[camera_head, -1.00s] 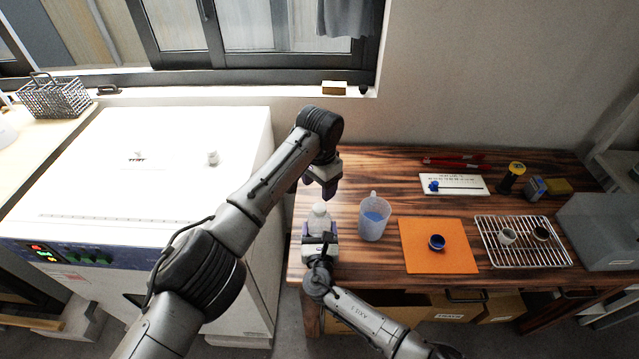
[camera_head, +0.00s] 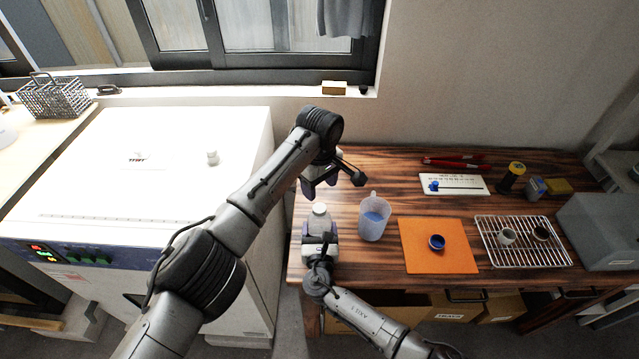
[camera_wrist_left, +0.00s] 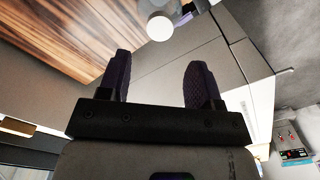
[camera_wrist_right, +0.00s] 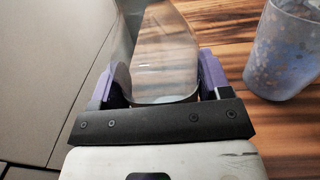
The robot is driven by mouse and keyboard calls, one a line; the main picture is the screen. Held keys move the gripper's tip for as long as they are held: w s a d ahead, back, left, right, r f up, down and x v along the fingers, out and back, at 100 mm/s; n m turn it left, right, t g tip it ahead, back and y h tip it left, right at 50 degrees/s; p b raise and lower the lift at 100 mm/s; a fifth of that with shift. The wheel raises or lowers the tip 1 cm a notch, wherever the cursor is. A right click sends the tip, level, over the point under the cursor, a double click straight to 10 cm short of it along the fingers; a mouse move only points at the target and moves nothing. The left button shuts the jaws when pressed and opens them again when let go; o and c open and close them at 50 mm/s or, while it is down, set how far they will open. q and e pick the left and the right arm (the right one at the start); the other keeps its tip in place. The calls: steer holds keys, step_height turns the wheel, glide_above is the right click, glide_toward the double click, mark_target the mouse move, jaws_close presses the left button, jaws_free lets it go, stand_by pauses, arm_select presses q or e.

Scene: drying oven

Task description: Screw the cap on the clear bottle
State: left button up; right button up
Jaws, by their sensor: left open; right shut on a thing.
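The clear bottle (camera_head: 319,224) stands upright near the left edge of the wooden table. A white round cap (camera_head: 319,208) shows on its top, also in the left wrist view (camera_wrist_left: 160,27); I cannot tell how tightly it sits. My right gripper (camera_head: 319,243) is shut around the bottle's body; the right wrist view shows the clear bottle (camera_wrist_right: 165,60) between its purple fingers. My left gripper (camera_head: 334,186) is open and empty, above and behind the bottle in the head view. In the left wrist view its fingers (camera_wrist_left: 158,80) are apart, with the cap beyond them.
An orange mat (camera_head: 415,255) holds a blue cup (camera_head: 436,243). A wire rack (camera_head: 490,250) with small cups is farther right. The white oven (camera_head: 160,180) is at left.

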mark_target(320, 208)
stand_by(0.5)
arm_select(q)
steer(key=shift+f, duration=4)
